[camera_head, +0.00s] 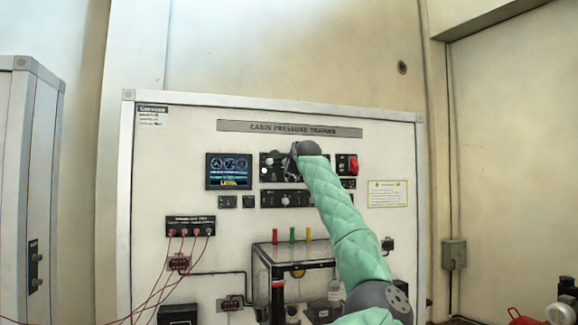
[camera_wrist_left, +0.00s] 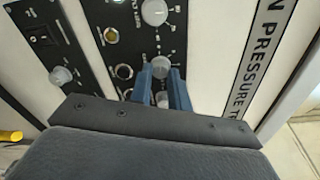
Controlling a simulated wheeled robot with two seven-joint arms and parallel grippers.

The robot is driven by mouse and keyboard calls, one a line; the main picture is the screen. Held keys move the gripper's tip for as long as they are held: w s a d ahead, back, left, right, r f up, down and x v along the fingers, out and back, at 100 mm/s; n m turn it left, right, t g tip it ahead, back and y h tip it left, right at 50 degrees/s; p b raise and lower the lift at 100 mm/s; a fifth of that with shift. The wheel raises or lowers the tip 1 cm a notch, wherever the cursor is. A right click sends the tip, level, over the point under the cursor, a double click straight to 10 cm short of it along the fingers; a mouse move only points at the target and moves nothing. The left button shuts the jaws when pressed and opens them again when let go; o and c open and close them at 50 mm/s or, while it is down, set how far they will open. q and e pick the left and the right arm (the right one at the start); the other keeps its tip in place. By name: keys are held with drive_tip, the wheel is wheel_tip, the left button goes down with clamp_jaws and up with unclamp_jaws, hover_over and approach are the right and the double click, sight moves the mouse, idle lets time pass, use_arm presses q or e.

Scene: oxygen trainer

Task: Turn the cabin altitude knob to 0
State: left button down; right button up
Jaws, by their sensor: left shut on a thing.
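The cabin pressure trainer (camera_head: 150,200) is a white upright board with black instrument panels. My left gripper (camera_head: 294,152) is at the upper black panel, under the title strip, with its green-sleeved arm reaching up from the lower right. In the left wrist view my left gripper (camera_wrist_left: 160,72) has its two blue fingers shut on a small grey knob (camera_wrist_left: 160,64) on the black panel. The label and the pointer setting of this knob cannot be read. In the head view my gripper and arm hide it. My right gripper is not in view.
Another grey knob (camera_wrist_left: 154,12) is close by on the same panel. A lit screen (camera_head: 228,171) is left of the panel and a red switch (camera_head: 353,164) right of it. Red cables (camera_head: 165,270) hang at lower left.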

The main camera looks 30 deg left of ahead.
use_arm(q)
drive_tip(key=shift+n, duration=0.8)
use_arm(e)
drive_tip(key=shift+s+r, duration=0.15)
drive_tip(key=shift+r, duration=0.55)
use_arm(q)
drive_tip(key=shift+f, duration=0.1)
drive_tip(key=c, duration=1.3)
unclamp_jaws()
drive_tip(key=shift+b+v, duration=1.65)
drive_tip(key=shift+v, duration=2.3)
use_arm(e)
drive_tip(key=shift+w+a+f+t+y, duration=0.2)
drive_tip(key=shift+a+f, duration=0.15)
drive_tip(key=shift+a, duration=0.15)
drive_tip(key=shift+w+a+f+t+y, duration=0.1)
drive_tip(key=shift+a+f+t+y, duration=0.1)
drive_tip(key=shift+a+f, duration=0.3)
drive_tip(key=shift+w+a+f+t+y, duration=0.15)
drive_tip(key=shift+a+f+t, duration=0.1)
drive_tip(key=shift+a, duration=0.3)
